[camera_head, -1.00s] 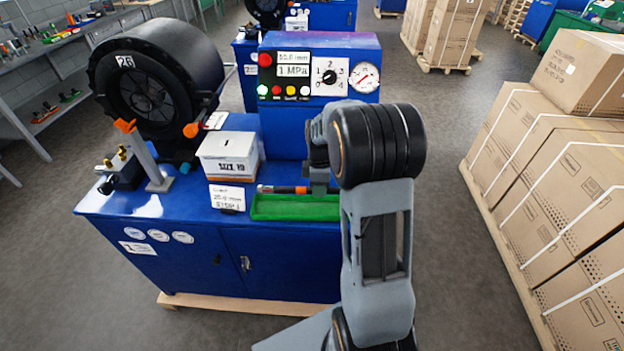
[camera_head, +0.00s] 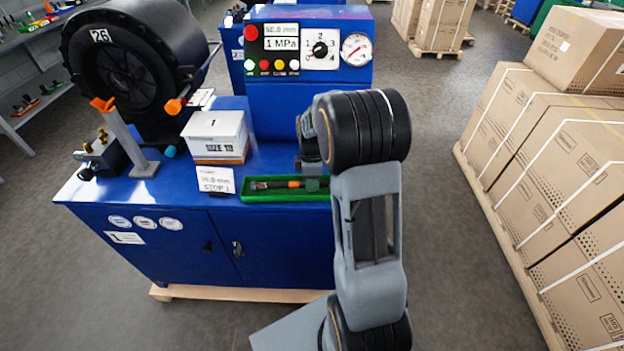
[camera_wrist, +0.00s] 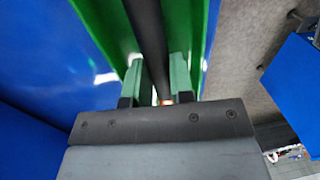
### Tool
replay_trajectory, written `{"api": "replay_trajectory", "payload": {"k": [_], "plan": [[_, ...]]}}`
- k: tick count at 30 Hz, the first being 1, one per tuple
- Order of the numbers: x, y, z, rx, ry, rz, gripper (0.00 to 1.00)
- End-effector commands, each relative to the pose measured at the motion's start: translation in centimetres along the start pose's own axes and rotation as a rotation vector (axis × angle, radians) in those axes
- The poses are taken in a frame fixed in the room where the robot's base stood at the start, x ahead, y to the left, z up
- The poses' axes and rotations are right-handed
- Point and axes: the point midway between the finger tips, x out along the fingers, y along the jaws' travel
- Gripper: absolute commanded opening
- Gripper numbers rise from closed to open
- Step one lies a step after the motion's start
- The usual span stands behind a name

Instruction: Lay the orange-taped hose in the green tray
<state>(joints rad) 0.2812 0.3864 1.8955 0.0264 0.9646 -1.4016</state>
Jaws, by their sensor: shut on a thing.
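The black hose with orange tape (camera_head: 274,184) lies lengthwise within the outline of the green tray (camera_head: 284,197) on the blue bench, low between its walls. I cannot tell whether it touches the tray floor. My gripper (camera_head: 312,182) is over the right part of the tray, shut on the hose near the tape and partly hidden by my arm. In the wrist view the dark hose (camera_wrist: 148,35) runs between the fingers of my gripper (camera_wrist: 158,85), with a bit of orange at their base. The green tray (camera_wrist: 185,22) is behind it.
A white box (camera_head: 216,130) and a label card (camera_head: 215,181) stand left of the tray. The blue control panel (camera_head: 308,75) rises behind. A large black crimper (camera_head: 130,65) is at the left. Stacked cartons (camera_head: 550,150) are at the right, across open floor.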

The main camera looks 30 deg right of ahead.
Motion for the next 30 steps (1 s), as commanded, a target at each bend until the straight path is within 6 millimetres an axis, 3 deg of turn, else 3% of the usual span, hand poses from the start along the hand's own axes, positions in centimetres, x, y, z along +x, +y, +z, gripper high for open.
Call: {"api": "replay_trajectory", "payload": {"k": [29, 30], "plan": [[1.0, 0.1, 0.0, 0.000, 0.001, 0.001, 0.00], [0.9, 0.1, 0.0, 0.000, 0.001, 0.001, 0.25]]}}
